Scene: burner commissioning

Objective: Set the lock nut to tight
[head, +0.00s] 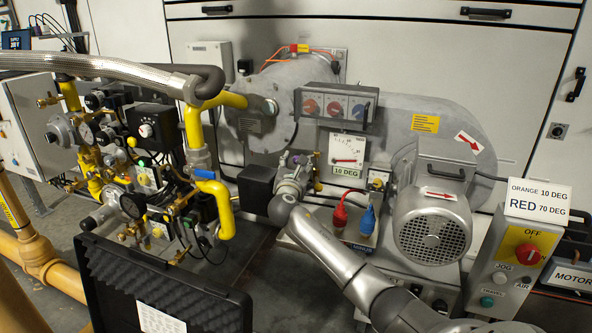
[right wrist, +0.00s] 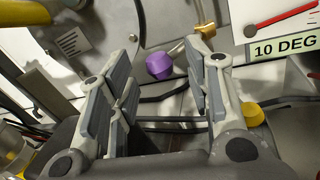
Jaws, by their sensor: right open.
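My right gripper (head: 297,172) reaches up from the lower right in the head view, in front of the burner casing. In the right wrist view its two fingers (right wrist: 163,92) are apart, with nothing held between them. A purple knob (right wrist: 159,65) shows beyond and between the fingertips, apart from them. A brass fitting (right wrist: 205,29) sits above and right of the knob, partly behind the right finger. I cannot tell which part is the lock nut or how tight it is. My left gripper is not in view.
A dial card (head: 346,150) with a red pointer and a 10 DEG label (right wrist: 283,48) is close to my right gripper. Red and blue connectors (head: 340,214) stand nearby. Yellow gas piping (head: 221,205) is left; the motor (head: 432,230) is right. An open black case (head: 165,285) is in front.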

